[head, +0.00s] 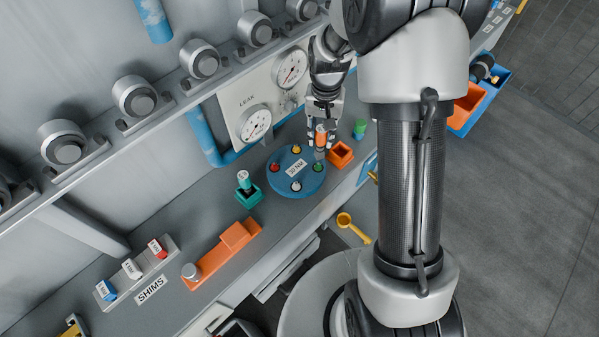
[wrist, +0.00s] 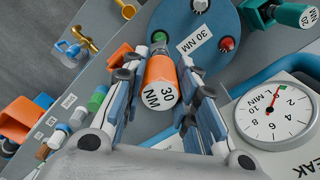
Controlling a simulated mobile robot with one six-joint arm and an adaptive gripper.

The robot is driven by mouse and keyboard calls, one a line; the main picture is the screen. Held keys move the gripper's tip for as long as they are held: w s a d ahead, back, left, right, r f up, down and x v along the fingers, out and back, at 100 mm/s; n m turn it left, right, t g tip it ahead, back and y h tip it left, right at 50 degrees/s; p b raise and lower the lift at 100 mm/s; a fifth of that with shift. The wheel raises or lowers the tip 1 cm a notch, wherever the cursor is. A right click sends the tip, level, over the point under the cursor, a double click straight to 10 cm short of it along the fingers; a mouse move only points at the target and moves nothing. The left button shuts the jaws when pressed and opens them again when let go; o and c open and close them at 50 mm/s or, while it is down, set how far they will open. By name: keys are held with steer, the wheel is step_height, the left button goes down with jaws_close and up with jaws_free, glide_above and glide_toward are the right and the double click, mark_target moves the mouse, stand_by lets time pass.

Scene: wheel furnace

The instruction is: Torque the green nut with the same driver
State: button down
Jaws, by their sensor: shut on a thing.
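My gripper (head: 321,138) is shut on the orange driver (head: 321,134), which the wrist view shows with a "30 NM" label (wrist: 160,85) between the two fingers. The driver points down at the blue disc (head: 284,185) marked 30 NM. The green nut (head: 318,168) is at the disc's right side, just below the driver's tip; I cannot tell whether they touch. The red nut (head: 275,168), yellow nut (head: 296,149) and white nut (head: 296,186) sit elsewhere on the disc.
An orange holder (head: 341,153) stands right of the disc, with a green cylinder (head: 360,128) beyond. A teal driver (head: 243,179) stands in a teal holder (head: 249,196) at left. The leak gauge panel (head: 238,104) and blue pipe (head: 203,138) are close behind.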

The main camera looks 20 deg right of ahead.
mark_target(320, 147)
steer(key=shift+f, duration=0.1)
steer(key=shift+f+b, duration=1.1)
steer(key=shift+f, duration=0.4)
steer(key=shift+f, duration=0.15)
stand_by(0.3)
steer(key=shift+f+b, duration=0.55)
steer(key=shift+f, duration=0.2)
steer(key=shift+f+b, duration=0.4)
steer(key=shift+f, duration=0.15)
steer(key=c, duration=1.2)
jaws_free()
steer(key=shift+r, duration=0.1)
step_height(320, 147, up, 12)
